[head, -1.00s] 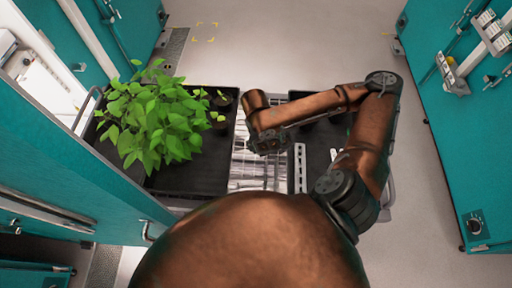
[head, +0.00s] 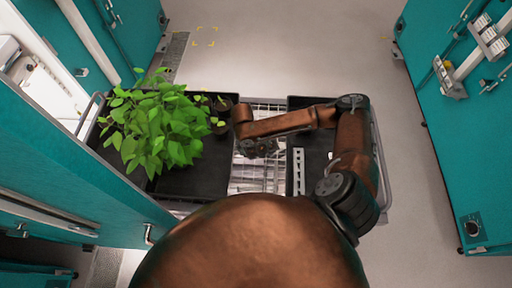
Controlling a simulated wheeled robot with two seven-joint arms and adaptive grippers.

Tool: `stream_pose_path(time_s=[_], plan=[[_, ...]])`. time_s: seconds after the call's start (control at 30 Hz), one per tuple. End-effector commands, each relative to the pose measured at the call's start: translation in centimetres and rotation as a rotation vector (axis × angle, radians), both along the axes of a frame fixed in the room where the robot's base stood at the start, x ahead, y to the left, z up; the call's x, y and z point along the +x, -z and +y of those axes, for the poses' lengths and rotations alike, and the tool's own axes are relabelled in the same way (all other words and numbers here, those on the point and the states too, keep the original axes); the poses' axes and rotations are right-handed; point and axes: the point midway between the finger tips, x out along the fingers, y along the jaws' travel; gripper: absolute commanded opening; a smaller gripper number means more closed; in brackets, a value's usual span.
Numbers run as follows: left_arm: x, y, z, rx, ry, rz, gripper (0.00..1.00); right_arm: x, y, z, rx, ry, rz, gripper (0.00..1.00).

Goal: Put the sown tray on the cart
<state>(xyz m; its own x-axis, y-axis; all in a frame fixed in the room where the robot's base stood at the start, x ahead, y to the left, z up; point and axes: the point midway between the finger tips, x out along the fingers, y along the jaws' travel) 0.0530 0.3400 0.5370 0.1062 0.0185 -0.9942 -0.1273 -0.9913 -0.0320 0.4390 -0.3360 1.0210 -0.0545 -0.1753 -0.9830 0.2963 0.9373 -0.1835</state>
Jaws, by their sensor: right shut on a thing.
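A wire cart (head: 262,183) stands in front of me, with a black tray at each end and a bare strip of wire shelf between them. The left black tray (head: 199,182) holds leafy green plants (head: 158,122) and small dark pots. The right black tray (head: 313,139) is partly covered by my right arm and has a white perforated strip (head: 298,170) at its left side. My right gripper (head: 258,148) is over the wire strip, close to the left tray's right edge. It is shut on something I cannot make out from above. I cannot tell which tray is sown. My left gripper is not in view.
A teal door (head: 75,165) with a handle stands close to the cart at the left. Teal cabinets (head: 470,150) line the right side. The grey floor (head: 300,50) is clear beyond the cart and along its right side.

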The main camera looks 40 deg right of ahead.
Motion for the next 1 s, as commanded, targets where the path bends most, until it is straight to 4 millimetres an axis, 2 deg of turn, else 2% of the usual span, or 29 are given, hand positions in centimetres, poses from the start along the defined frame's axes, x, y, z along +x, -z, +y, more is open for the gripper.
stream_pose_path(time_s=[0.17, 0.2, 0.4, 0.47, 0.77, 0.87, 1.0], plan=[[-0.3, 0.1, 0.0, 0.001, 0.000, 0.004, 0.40, 0.0, 0.1, 0.0, 0.000, 0.000, 0.000, 0.22], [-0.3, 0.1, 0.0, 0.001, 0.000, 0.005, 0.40, 0.0, 0.2, 0.0, 0.000, 0.000, 0.001, 0.72], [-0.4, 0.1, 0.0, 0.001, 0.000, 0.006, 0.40, 0.0, 0.2, 0.0, 0.000, 0.000, 0.001, 0.86], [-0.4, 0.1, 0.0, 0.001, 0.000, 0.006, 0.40, 0.0, 0.2, 0.0, 0.000, 0.000, 0.001, 0.89], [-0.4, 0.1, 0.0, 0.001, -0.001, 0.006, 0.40, 0.0, 0.0, 0.0, 0.001, 0.000, 0.000, 0.89], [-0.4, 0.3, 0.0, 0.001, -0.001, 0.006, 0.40, 0.1, -0.8, 0.2, 0.002, -0.001, -0.001, 0.89], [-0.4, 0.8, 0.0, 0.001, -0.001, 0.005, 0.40, 0.3, -3.1, 0.5, 0.000, -0.001, -0.005, 0.89]])
